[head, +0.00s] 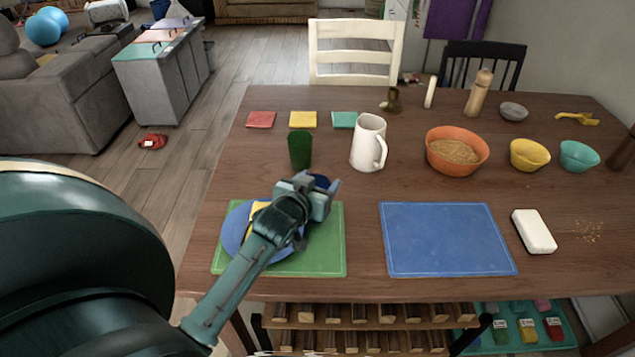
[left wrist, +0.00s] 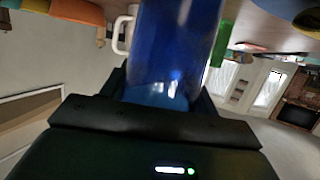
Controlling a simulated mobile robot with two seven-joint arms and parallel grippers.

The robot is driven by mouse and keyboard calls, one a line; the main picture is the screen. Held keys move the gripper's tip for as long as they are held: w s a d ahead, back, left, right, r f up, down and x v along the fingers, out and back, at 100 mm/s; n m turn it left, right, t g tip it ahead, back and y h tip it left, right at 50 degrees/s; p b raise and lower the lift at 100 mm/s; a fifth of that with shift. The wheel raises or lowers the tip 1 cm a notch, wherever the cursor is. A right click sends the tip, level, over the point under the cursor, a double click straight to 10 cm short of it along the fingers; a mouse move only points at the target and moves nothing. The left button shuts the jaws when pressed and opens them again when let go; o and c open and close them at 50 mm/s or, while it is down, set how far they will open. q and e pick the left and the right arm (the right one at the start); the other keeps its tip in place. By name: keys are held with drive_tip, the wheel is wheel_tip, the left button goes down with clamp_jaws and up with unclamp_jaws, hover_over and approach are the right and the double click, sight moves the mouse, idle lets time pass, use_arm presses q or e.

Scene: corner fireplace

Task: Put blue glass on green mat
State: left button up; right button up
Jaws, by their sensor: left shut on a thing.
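My left gripper (head: 311,190) is shut on the blue glass (left wrist: 172,50). In the head view only the dark blue rim of the glass (head: 321,180) shows beyond the fingers; the rest is hidden by the gripper. The gripper and glass are over the far edge of the green mat (head: 328,255); I cannot tell whether the glass touches anything below it. A blue plate (head: 233,230) lies on the left part of the mat with something yellow (head: 257,211) on it, partly covered by my left arm. My right gripper is not in view.
A green glass (head: 300,150) stands just beyond the gripper, and a white pitcher (head: 367,145) stands to its right. An empty blue mat (head: 445,240) lies to the right of the green mat. Orange, yellow and teal bowls (head: 457,167) (head: 529,160) (head: 578,162) stand farther right.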

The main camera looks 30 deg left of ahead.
use_arm(q)
drive_tip(key=shift+f, duration=0.55)
drive_tip(key=o, duration=1.2)
